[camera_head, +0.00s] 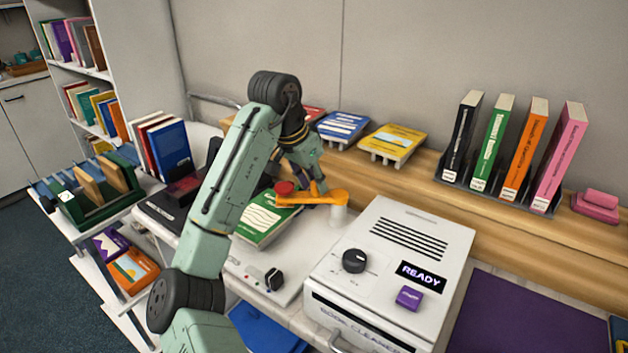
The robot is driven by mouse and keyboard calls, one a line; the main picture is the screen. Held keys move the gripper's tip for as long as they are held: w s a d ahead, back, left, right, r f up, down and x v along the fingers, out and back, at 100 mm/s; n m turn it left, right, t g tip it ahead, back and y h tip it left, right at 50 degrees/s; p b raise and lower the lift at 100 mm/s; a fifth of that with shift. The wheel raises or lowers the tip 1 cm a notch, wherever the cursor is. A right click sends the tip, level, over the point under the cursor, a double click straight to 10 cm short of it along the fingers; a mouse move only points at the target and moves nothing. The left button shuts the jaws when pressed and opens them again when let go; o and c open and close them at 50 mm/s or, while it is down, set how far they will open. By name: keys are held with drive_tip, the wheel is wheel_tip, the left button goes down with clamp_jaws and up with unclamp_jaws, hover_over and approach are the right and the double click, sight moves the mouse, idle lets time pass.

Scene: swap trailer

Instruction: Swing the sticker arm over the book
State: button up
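The orange sticker arm (322,196) is mounted on a short white post (339,214) and extends left. Its red round head (285,187) is above the far right part of a green book (262,221). The book lies on a white machine (249,262) with a black knob. My gripper (312,184) is at the sticker arm, from behind and above. Its fingers are small and partly hidden by the arm, so I cannot tell whether they touch it or are closed on it.
A white book cleaner (395,262) with a READY display stands close on the right. Blue (342,126) and yellow (392,143) books lie on the wooden shelf behind. Several upright books stand at the back right. A green crate (95,195) is at the left.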

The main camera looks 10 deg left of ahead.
drive_tip(key=shift+o, duration=1.3)
drive_tip(key=v, duration=1.2)
